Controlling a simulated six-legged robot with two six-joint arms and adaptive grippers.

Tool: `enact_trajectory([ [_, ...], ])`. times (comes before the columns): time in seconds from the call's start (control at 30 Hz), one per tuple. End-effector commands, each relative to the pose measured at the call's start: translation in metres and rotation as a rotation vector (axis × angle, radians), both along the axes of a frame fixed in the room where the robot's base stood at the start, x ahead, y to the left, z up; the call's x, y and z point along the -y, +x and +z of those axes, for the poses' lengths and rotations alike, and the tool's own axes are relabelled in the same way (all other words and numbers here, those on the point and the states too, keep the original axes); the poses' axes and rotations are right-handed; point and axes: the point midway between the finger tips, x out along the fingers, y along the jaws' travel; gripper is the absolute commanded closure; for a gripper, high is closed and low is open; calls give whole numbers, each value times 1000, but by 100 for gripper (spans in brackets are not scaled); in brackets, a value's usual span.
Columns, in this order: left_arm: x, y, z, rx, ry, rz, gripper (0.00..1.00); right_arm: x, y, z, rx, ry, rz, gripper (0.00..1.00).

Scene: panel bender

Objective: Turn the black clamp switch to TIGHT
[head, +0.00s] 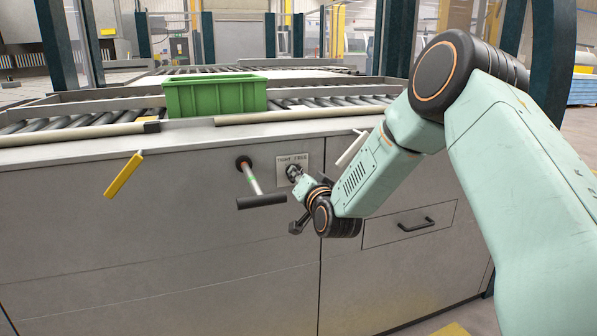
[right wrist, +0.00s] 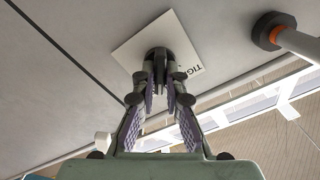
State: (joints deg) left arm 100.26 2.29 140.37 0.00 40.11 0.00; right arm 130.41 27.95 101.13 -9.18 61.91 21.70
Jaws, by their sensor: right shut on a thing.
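The black clamp switch (right wrist: 158,60) sits on a pale label plate (right wrist: 190,40) on the cabinet front. Part of the word TIGHT shows on the plate in the right wrist view. In the head view the plate (head: 292,161) carries small lettering, and the switch is mostly hidden by my gripper. My right gripper (head: 296,176) reaches the switch from the front. In the right wrist view its fingertips (right wrist: 160,72) are closed around the switch knob. Which mark the knob points to cannot be made out. My left gripper is not in view.
A black T-handle lever (head: 261,201) juts out just left of the plate. A yellow handle (head: 123,175) is farther left, a white handle (head: 351,148) to the right. A drawer (head: 412,224) is at lower right. A green bin (head: 215,95) stands on the roller conveyor.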

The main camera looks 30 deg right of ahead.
Motion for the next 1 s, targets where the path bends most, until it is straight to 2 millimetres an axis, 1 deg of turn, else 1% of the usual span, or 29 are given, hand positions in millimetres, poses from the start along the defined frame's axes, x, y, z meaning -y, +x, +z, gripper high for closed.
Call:
enact_trajectory([
  [0.03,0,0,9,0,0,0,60,0,0,4,-10,-38,0,100],
  [0.2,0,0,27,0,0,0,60,0,0,4,-48,-190,0,100],
  [1.0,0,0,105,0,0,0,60,-3,1,5,-223,-930,0,100],
])
